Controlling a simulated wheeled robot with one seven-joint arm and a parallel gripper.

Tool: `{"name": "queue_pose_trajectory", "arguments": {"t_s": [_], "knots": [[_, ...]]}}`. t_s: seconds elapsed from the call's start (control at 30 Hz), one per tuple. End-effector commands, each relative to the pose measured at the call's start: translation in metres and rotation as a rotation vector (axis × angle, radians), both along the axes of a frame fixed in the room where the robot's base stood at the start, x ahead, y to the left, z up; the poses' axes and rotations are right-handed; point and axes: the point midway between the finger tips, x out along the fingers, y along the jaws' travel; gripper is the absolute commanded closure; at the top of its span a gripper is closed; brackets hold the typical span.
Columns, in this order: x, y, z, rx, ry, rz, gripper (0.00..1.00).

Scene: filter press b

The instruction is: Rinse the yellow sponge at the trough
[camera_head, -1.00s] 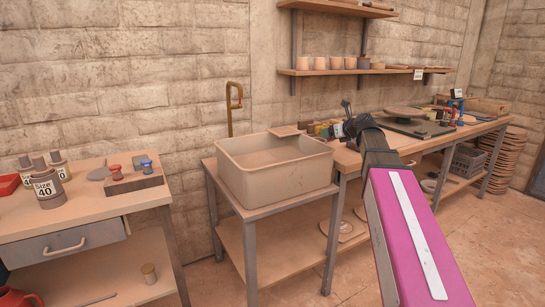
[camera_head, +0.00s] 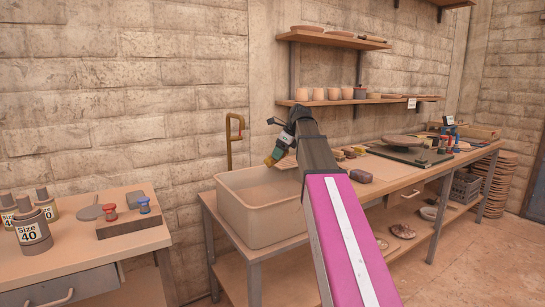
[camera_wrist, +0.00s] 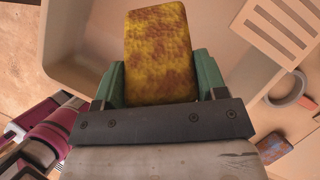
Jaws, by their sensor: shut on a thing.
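My gripper (camera_wrist: 160,85) is shut on the yellow sponge (camera_wrist: 159,45), which is blotched with brown stains. The sponge sits between the green fingers in the wrist view. In the head view the sponge (camera_head: 273,158) is small at the end of my arm, above the far right part of the trough. The trough (camera_head: 247,224) is a beige rectangular basin on a stand. In the wrist view its wall (camera_wrist: 60,45) and a slatted ledge (camera_wrist: 277,32) lie beyond the sponge. Part of the trough is hidden behind my arm.
A brass tap pipe (camera_head: 230,140) rises behind the trough. To the right, a long bench (camera_head: 400,185) holds several blocks and a wheel. A table at left bears cans labelled Size 40 (camera_head: 32,230) and stamps on a block (camera_head: 130,221). Shelves with pots hang above.

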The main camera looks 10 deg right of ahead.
Motion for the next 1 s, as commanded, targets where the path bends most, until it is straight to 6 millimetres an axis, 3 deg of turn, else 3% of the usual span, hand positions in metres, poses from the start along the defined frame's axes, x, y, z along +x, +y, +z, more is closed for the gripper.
{"name": "queue_pose_trajectory", "arguments": {"t_s": [0.27,1.0], "knots": [[-0.002,-0.002,-0.012,-0.009,0.007,0.003,0.57],[-0.002,-0.002,-0.075,-0.007,0.005,0.003,0.57]]}}
